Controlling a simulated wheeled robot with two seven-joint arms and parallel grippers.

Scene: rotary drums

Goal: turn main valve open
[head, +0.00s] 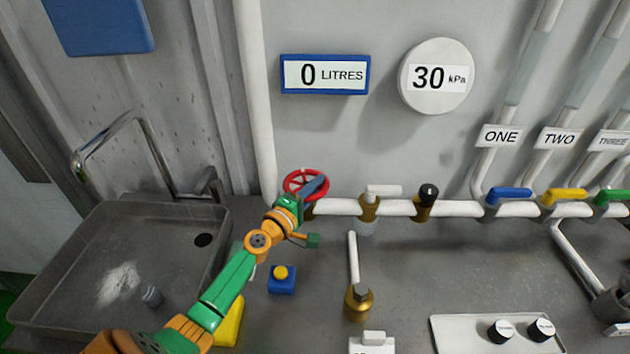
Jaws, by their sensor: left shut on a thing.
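The main valve looks to be the red handwheel (305,173) on the white pipe (335,206) along the back wall. My left gripper (312,188) reaches up to the wheel and is shut on it. The gripper covers the lower middle part of the wheel, so the exact grip spot is partly hidden. The display above reads 0 LITRES (325,74), and the round gauge reads 30 kPa (436,76). My right gripper is not in view.
To the right on the pipe are a white-handled valve (383,191), a black knob (428,193) and blue (509,195), yellow (563,196) and green (613,196) levers. A yellow button on a blue box (281,281) and a brass fitting (358,302) stand below. A sink (70,270) lies left.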

